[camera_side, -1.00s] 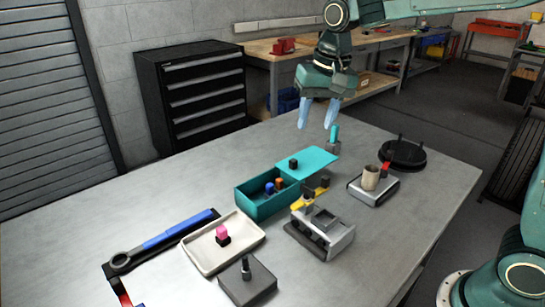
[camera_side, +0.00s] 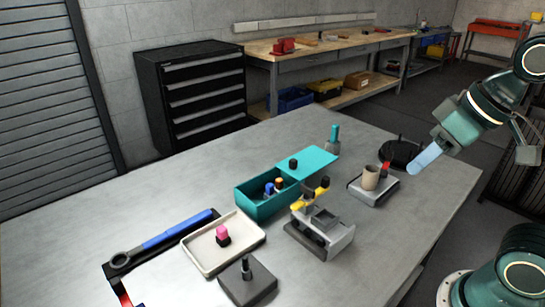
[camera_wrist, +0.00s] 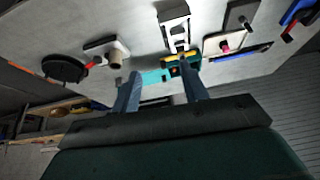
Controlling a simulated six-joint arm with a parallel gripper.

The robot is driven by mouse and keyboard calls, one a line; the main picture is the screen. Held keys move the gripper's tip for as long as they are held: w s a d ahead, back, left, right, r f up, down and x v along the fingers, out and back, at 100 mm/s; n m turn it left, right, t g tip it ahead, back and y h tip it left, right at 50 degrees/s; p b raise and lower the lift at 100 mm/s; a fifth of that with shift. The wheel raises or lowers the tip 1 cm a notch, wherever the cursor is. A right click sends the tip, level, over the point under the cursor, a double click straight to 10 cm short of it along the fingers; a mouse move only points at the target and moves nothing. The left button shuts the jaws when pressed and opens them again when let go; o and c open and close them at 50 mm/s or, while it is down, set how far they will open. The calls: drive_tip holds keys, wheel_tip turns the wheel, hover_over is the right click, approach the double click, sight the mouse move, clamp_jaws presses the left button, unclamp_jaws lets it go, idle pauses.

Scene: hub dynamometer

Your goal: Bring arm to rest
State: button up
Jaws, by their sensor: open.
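My gripper (camera_side: 425,160) is at the right of the side view, raised above the table's right part, near the round black disc (camera_side: 398,152) with pegs. Its light-blue fingers point down and to the left. In the wrist view my gripper (camera_wrist: 158,92) shows two fingers spread apart with nothing held between them. The grey table (camera_side: 110,215) lies below. In the side view one finger largely hides the other.
On the table are a teal box (camera_side: 262,207) with its lid (camera_side: 318,157), a grey fixture (camera_side: 335,240), a beige tray (camera_side: 200,262), a dark block (camera_side: 262,288), a beige cup (camera_side: 370,178) on a small stand and a blue-handled wrench (camera_side: 170,237). The table's left side is clear.

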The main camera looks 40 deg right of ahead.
drive_tip(key=shift+s+f, duration=0.5)
drive_tip(key=shift+s, duration=0.35)
idle(0.7)
